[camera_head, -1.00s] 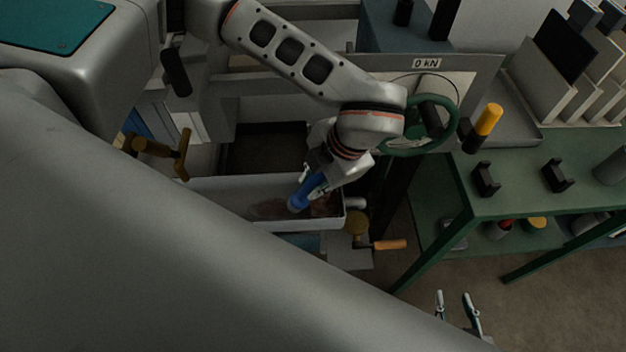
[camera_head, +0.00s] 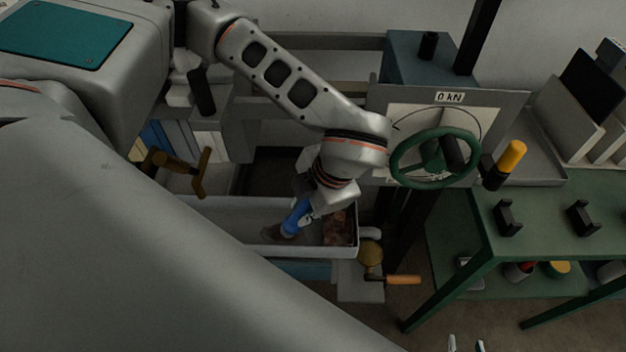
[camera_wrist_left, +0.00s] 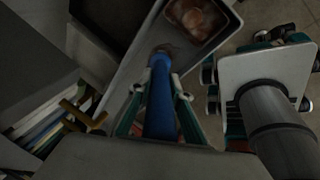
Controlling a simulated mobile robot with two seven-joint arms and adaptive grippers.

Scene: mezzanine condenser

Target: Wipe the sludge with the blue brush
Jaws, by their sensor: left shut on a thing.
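My left gripper (camera_head: 306,207) is shut on the blue brush (camera_head: 296,217), which tilts down into a long pale tray (camera_head: 225,212). The brush also shows in the left wrist view (camera_wrist_left: 160,105), held between the two fingers. Its dark brownish tip (camera_head: 279,232) is low in the tray; I cannot tell whether it touches the floor. Reddish-brown matter (camera_head: 338,228) lies in the tray's right end, also seen in the left wrist view (camera_wrist_left: 197,18). I cannot clearly separate sludge from bristles at the tip. My right gripper (camera_head: 466,345) barely shows at the bottom edge, fingertips apart.
A green handwheel (camera_head: 402,170) and a gauge panel marked 0 kN (camera_head: 449,97) stand behind and right of the tray. An orange-handled crank (camera_head: 403,280) sticks out at its front right. A brown T-handle (camera_head: 203,173) is at left. A green bench (camera_head: 545,225) stands at right.

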